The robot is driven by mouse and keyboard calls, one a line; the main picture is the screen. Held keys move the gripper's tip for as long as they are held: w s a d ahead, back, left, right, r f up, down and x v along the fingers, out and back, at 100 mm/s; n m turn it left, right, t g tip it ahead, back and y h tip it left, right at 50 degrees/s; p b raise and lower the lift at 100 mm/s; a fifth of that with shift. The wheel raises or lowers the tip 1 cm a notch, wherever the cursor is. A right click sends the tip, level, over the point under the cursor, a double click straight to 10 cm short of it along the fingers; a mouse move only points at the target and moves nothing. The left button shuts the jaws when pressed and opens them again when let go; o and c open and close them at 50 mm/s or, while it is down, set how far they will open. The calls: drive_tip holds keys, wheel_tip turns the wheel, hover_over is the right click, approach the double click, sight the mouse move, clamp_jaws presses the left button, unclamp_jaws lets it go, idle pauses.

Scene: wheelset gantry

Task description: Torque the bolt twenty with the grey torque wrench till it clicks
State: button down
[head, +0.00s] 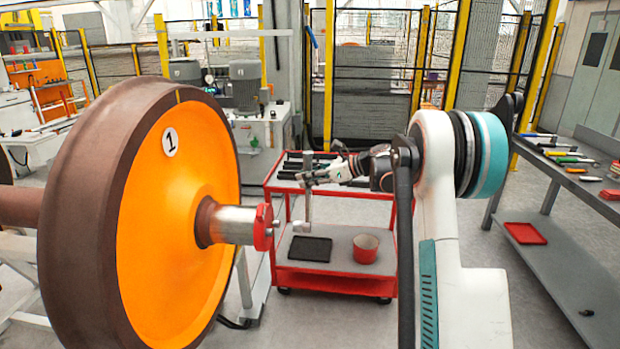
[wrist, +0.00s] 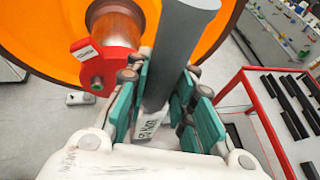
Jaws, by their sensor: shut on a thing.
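The grey torque wrench (head: 308,208) hangs upright in my gripper (head: 312,177), just right of the wheel hub. In the wrist view its thick grey shaft (wrist: 183,45) stands between the green finger pads of my gripper (wrist: 165,100), which is shut on it. The wrench's lower end is beside the red end cap (head: 263,227) on the axle; I cannot tell whether they touch. I cannot read which bolt is number twenty.
The large orange-faced wheel (head: 165,240), marked 1, fills the left. A red trolley (head: 335,283) behind the wrench carries dark bars on top, with a black tray and red bin below. A grey workbench (head: 580,170) with tools stands at right. Yellow-post fencing is behind.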

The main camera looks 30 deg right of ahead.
drive_tip(key=s+a+f+n+t+b, duration=0.2)
drive_tip(key=s+a+n+t+b, duration=0.1)
drive_tip(key=s+a, duration=0.3)
drive_tip(key=shift+s+a+n+h+b, duration=0.15)
drive_tip(key=shift+a+n+h+b, duration=0.15)
drive_tip(key=shift+a+n+b, duration=0.65)
drive_tip(key=shift+w+a+m, duration=0.15)
drive_tip(key=shift+w+a, duration=0.15)
drive_tip(key=shift+a, duration=0.25)
drive_tip(key=shift+w+a+m, duration=0.1)
drive_tip(key=shift+w+a, duration=0.2)
drive_tip(key=shift+a, duration=0.2)
idle(0.6)
drive_tip(key=shift+w+a, duration=0.15)
drive_tip(key=shift+a, duration=0.15)
